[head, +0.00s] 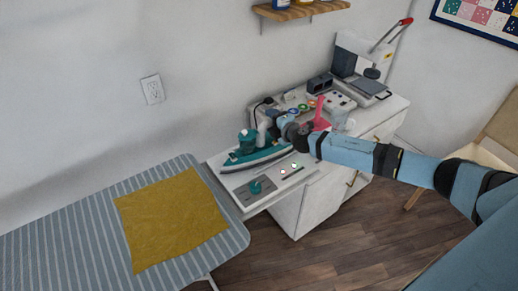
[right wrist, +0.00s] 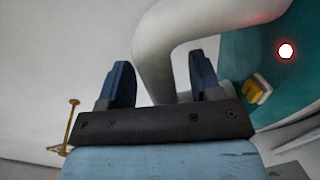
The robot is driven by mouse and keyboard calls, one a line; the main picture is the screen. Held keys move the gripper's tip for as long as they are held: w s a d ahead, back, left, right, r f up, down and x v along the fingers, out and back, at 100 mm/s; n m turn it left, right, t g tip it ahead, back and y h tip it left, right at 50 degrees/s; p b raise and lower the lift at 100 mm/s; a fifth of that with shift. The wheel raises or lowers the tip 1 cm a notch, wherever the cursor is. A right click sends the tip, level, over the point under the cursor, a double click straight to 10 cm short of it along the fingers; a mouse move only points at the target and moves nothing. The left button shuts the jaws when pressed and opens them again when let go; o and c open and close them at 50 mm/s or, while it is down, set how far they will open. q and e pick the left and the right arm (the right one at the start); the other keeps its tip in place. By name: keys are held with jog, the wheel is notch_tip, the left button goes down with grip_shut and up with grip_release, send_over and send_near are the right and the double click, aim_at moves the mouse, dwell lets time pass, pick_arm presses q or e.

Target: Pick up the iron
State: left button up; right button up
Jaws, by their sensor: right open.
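The iron (head: 250,157) is teal with a pale handle and sits on the near left end of the white cabinet top. My right gripper (head: 272,122) reaches in from the right and is at the handle side of the iron. In the right wrist view, my right gripper (right wrist: 162,82) has its two blue fingers apart. The iron's pale curved handle (right wrist: 180,30) passes behind and between the fingers; I cannot tell whether they touch it. The teal body of the iron (right wrist: 234,62) is at the right. My left gripper is not in view.
A striped ironing board (head: 75,235) with a mustard cloth (head: 172,217) stands at the left. The cabinet (head: 305,205) also holds a pink item (head: 319,115), spools and a heat press (head: 362,78) farther back. A wooden shelf (head: 302,11) hangs above.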

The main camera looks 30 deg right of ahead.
grip_shut()
dwell(1.4)
jog(key=shift+r, duration=0.15)
